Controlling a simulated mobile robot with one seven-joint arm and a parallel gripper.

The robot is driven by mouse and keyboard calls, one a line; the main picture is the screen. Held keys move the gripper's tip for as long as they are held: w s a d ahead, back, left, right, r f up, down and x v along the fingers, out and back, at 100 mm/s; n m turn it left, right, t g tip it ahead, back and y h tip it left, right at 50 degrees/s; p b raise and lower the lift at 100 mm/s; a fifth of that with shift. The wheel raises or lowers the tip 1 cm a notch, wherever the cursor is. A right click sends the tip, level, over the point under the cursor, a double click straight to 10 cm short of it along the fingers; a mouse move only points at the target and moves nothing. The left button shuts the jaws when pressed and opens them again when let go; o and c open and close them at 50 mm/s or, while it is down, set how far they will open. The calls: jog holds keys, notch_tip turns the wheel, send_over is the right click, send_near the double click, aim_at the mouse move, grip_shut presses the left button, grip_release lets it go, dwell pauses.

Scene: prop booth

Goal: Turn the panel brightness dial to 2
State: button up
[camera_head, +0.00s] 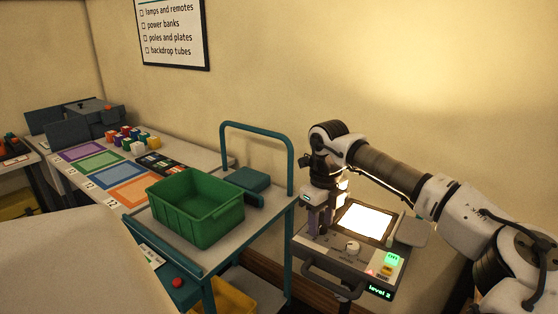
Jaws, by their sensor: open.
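The light panel (365,224) glows white on its stand at the right. The brightness dial (352,247) is a pale round knob on the panel's front face. A small green display (379,292) at the front corner seems to read "level 2"; the digit is small. My gripper (319,224) points down over the panel's left side, left of the dial and apart from it. It is open, and nothing shows between its fingers. The dial's pointer is too small to read.
Lit green and orange buttons (387,269) sit right of the dial. A dark handle (333,283) runs along the panel's front. A cart with a green bin (196,209) and a tall teal rail (291,170) stands close on the left.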

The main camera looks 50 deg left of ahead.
aim_at(321, 225)
jog(key=m, duration=0.5)
jog(key=shift+w+d+f+m+b, duration=0.15)
jog(key=shift+w+m+b, duration=0.05)
jog(key=shift+m+b, duration=0.15)
jog(key=m, duration=0.5)
jog(key=shift+s, duration=0.1)
jog(key=m, duration=0.8)
jog(key=shift+m, duration=0.25)
jog(key=shift+r+m, duration=0.3)
jog(key=shift+r, duration=0.1)
notch_tip(321, 225, up, 13)
jog(key=b, duration=0.2)
jog(key=s+a+n+g+y, duration=0.6)
jog(key=s+a+y, duration=0.1)
jog(key=s+a, duration=0.35)
jog(key=s+r+n+g+y, duration=0.3)
jog(key=r+g+y, duration=0.3)
jog(key=r, duration=0.6)
jog(key=shift+s+d+g+y, duration=0.4)
jog(key=shift+s+y, duration=0.1)
jog(key=shift+y, duration=0.7)
